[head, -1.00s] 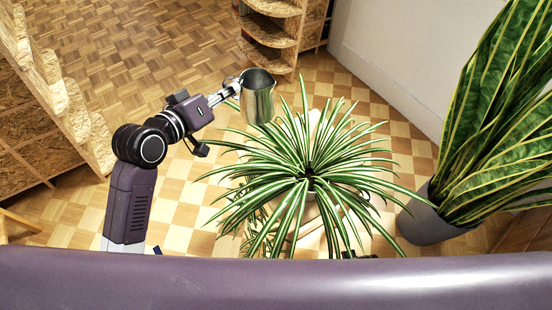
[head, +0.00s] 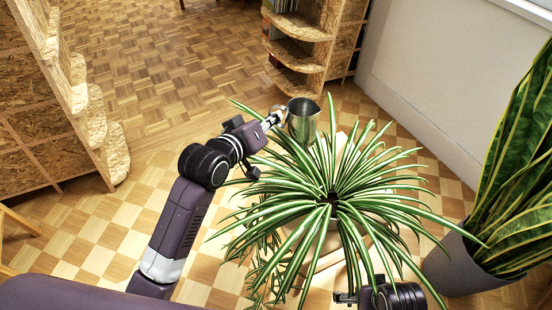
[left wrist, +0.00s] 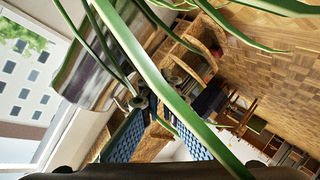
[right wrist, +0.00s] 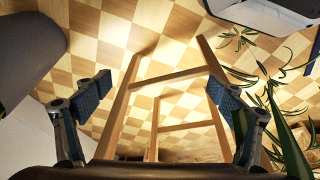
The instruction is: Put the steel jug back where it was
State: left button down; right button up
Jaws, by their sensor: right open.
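The steel jug (head: 303,120) is a shiny metal pitcher, held upright in the air beside the far leaves of the spider plant. My left gripper (head: 279,118) is shut on the jug at its left side, seemingly by the handle. In the left wrist view the jug (left wrist: 88,72) shows as a reflective surface at upper left, partly behind leaves, with the fingers (left wrist: 155,125) below it. My right gripper (head: 345,297) is low, near the plant's front right; in the right wrist view (right wrist: 155,95) it is open and empty.
The spider plant (head: 325,195) spreads over a wooden stool (right wrist: 170,78), whose legs show between my right fingers. A snake plant in a grey pot (head: 455,265) stands right. OSB shelves stand left (head: 40,140) and at the back (head: 300,55). The parquet floor (head: 150,80) between them is clear.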

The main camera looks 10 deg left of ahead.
pick_arm(q)
notch_tip(320, 180, down, 14)
jog(key=b, duration=0.4)
jog(key=shift+r, duration=0.15)
jog(key=shift+f, duration=0.3)
pick_arm(e)
notch_tip(320, 180, up, 8)
jog(key=t, duration=0.1)
jog(key=shift+f, duration=0.2)
pick_arm(q)
jog(key=c, duration=2.2)
grip_release()
jog(key=shift+f, duration=0.1)
jog(key=shift+c, duration=0.2)
jog(key=shift+o, duration=0.4)
